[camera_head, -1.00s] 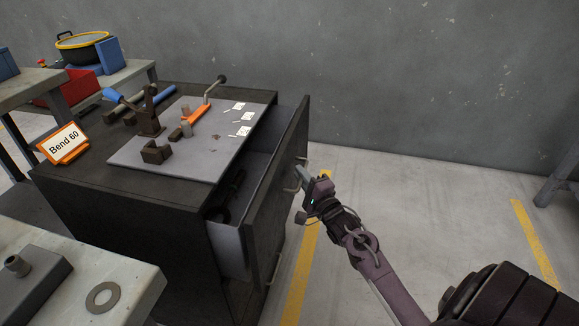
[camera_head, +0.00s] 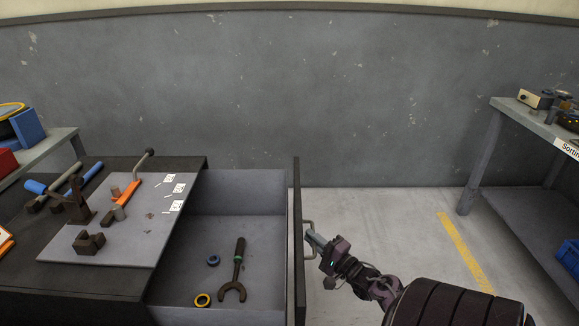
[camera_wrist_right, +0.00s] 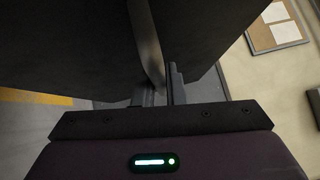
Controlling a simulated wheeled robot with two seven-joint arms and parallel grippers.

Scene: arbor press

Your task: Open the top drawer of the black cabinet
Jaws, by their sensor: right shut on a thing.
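The black cabinet (camera_head: 125,278) stands at the lower left in the head view. Its top drawer (camera_head: 262,205) is pulled well out to the right, and its grey inside shows. My right gripper (camera_head: 313,242) is at the outer side of the drawer front (camera_head: 297,235), shut on the drawer handle (camera_head: 307,226). The right wrist view shows the handle bar (camera_wrist_right: 147,45) running down between the fingers (camera_wrist_right: 160,93). My left gripper is not in view.
A grey plate (camera_head: 140,225) with an orange-handled tool and small labels lies on the cabinet top. A workbench (camera_head: 520,122) stands at the right, and a grey wall (camera_head: 330,100) is behind. The floor right of the drawer is clear.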

